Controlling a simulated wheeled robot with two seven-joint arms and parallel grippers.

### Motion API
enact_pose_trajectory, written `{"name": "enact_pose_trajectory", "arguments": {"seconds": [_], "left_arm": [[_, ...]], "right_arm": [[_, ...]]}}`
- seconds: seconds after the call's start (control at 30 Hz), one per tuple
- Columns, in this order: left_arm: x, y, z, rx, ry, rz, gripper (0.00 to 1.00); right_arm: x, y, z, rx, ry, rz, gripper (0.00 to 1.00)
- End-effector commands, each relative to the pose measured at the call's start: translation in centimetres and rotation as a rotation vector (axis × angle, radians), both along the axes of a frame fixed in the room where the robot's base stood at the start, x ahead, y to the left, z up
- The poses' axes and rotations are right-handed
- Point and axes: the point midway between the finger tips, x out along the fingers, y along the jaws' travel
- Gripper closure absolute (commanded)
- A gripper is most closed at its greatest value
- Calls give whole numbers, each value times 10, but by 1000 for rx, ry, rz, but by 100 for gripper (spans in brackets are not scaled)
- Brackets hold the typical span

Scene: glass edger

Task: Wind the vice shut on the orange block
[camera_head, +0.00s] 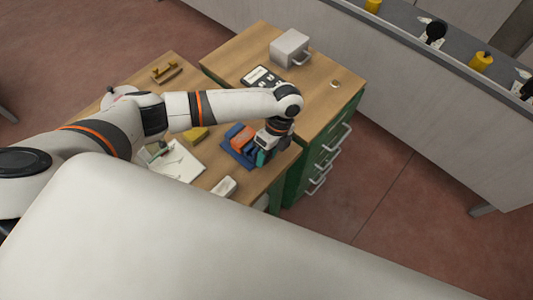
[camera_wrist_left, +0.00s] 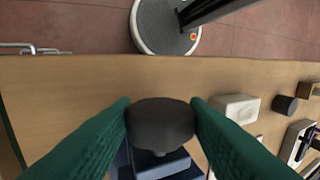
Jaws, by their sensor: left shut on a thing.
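The blue vice (camera_head: 232,156) sits on the wooden bench near its right edge. The orange block (camera_head: 242,138) shows at the vice, partly hidden by my left arm; I cannot tell how closely the jaws meet it. My left gripper (camera_head: 264,155) is at the vice's near right side. In the left wrist view its green fingers (camera_wrist_left: 160,118) are shut on a dark round knob (camera_wrist_left: 160,127), one finger on each side. Part of the blue vice (camera_wrist_left: 158,168) shows below the knob. The block is not visible there. My right gripper is in neither view.
A white block (camera_head: 223,187) lies near the vice at the bench's front edge. A yellow block (camera_head: 196,134) and a white sheet (camera_head: 178,162) lie to the left. A green drawer cabinet (camera_head: 318,155) with a grey box (camera_head: 290,47) on top adjoins the bench.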

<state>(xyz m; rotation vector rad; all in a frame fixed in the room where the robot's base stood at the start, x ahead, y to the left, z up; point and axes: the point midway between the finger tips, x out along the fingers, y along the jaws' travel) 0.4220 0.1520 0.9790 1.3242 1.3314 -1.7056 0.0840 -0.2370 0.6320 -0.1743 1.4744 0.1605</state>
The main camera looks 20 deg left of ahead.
Motion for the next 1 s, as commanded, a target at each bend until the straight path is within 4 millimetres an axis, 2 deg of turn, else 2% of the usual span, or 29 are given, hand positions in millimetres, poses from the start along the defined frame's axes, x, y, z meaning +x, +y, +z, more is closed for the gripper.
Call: {"name": "enact_pose_trajectory", "arguments": {"seconds": [0.4, 0.97, 1.0], "left_arm": [[5, -3, -1, 72, 203, 0, 82], [5, -2, 0, 86, 239, -2, 82], [5, -2, 0, 86, 239, -2, 58]], "right_arm": [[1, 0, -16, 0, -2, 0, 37], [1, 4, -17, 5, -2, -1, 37], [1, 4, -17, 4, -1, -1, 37]]}}
